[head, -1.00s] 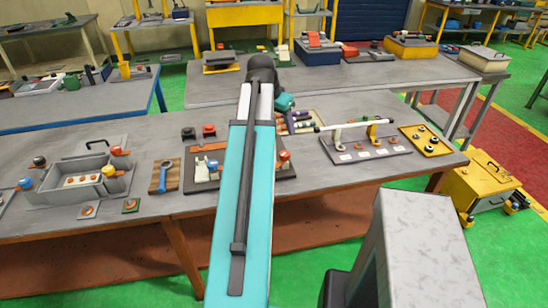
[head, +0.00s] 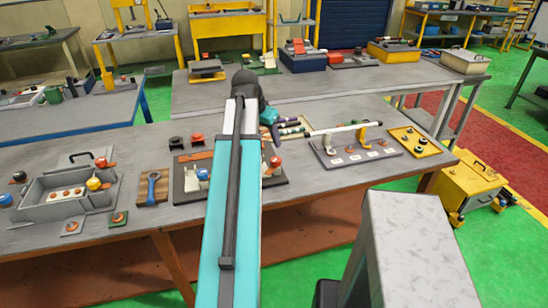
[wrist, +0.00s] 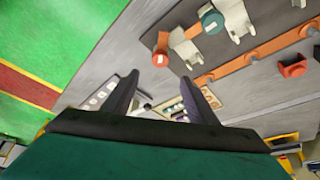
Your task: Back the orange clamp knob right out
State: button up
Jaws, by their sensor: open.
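The orange clamp knob (head: 275,162) is at the right end of the dark fixture board (head: 186,190) in the head view. In the wrist view the orange knob (wrist: 160,60) shows ahead of my gripper (wrist: 158,82), just beyond and between the fingertips. The two dark fingers are apart with nothing between them. A pale grey clamp piece (wrist: 185,48) stands beside the knob, and a teal-topped knob (wrist: 212,22) is farther up. In the head view my gripper (head: 272,138) is above the board near the orange knob, partly hidden by my arm.
A grey box (head: 62,205) with several knobs stands at the left. A blue wrench (head: 152,185) lies on a wooden block. A red cup-like part (head: 196,139) is behind the board. A rack with a white rod (head: 330,129) stands close to the right of my gripper.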

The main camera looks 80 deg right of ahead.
aim_at(276, 159)
jog(key=shift+p+x, duration=1.65)
jog(key=shift+x, duration=4.8)
jog(key=c, duration=1.1)
